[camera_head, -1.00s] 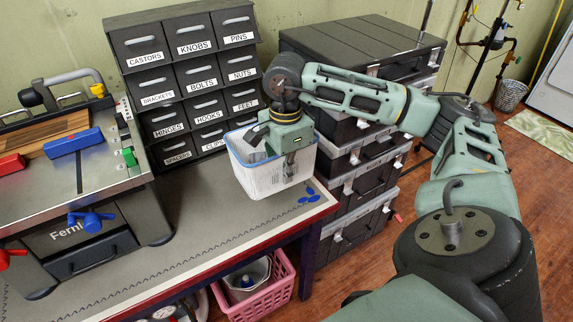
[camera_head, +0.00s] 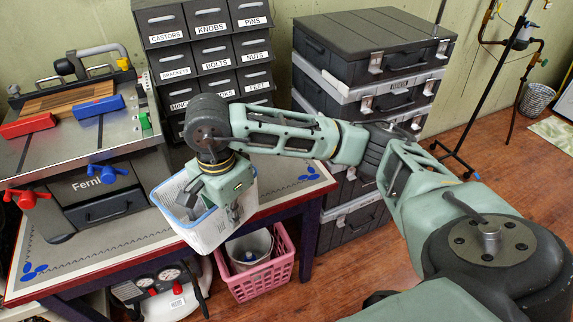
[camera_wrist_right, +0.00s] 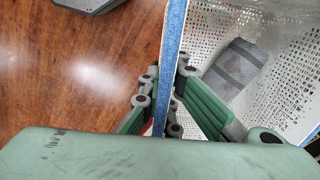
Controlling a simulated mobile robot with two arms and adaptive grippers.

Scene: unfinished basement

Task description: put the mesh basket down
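The white mesh basket (camera_head: 211,230) with a blue rim hangs from my right gripper (camera_head: 233,212) at the front edge of the workbench (camera_head: 112,246). In the head view it overlaps the red bench edge and sits tilted. In the right wrist view, the two fingers of the gripper (camera_wrist_right: 174,107) are on either side of the basket's blue-rimmed wall (camera_wrist_right: 174,58), shut on it. A grey object (camera_wrist_right: 236,66) lies inside the basket. Bare wood floor shows outside that wall. My left gripper is not in view.
A labelled drawer cabinet (camera_head: 212,52) stands at the bench's back, with a table machine (camera_head: 95,165) to the left. Below are a pink crate (camera_head: 262,285) and a compressor (camera_head: 160,292). Stacked black cases (camera_head: 372,62) stand right. Wood floor (camera_head: 350,285) is clear in front.

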